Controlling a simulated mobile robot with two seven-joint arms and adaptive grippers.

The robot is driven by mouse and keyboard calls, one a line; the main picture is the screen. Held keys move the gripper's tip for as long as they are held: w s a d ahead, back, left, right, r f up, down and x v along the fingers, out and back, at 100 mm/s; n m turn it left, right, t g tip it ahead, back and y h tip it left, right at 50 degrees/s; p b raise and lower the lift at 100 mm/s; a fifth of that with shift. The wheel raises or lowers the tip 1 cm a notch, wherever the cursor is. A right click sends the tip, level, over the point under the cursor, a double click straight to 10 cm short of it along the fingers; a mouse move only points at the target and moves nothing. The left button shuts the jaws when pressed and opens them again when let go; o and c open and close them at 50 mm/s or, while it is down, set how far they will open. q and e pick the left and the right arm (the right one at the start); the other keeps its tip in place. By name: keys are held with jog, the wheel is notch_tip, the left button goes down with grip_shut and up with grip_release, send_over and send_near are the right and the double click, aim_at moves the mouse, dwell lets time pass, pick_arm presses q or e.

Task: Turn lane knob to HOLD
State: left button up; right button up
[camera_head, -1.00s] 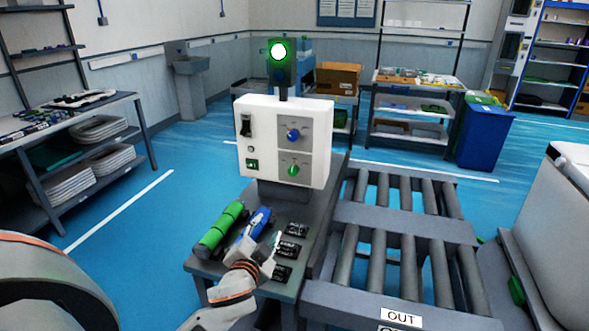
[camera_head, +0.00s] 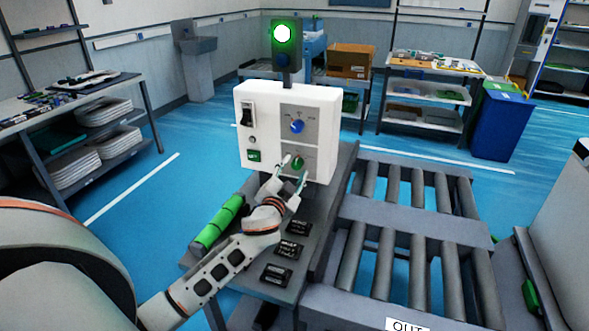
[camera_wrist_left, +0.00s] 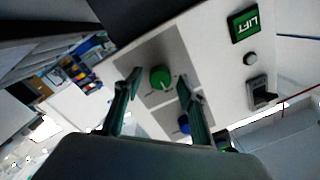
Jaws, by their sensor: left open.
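The white control box (camera_head: 262,104) carries a blue knob (camera_head: 297,126) above a green knob (camera_head: 298,164) on a grey panel. The knob labels are too small to read, so I cannot tell which is the lane knob. My left gripper (camera_head: 294,169) is open at the green knob, with one finger on either side of it. In the left wrist view the green knob (camera_wrist_left: 160,78) shows between the two spread fingers; contact cannot be told. The blue knob (camera_wrist_left: 184,124) is partly hidden by one finger there. My right gripper is not in view.
The box also has a black switch (camera_head: 247,113) and a green LIFT button (camera_head: 254,155). A lit green lamp (camera_head: 283,34) stands above it. A green cylinder (camera_head: 218,222) and several black blocks lie on the bench below. A roller conveyor (camera_head: 410,235) runs at right.

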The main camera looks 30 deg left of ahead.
pick_arm(q)
jog(key=shift+w+a, duration=0.15)
jog(key=shift+w, duration=0.25)
jog(key=c, duration=1.1)
jog(key=m+p, duration=0.1)
jog(key=m, duration=0.4)
jog(key=shift+m, duration=0.4)
jog(key=m+p, duration=0.1)
jog(key=m, duration=0.4)
jog(key=shift+t+p, duration=0.3)
jog(key=shift+p, duration=0.05)
jog(key=shift+m, duration=0.4)
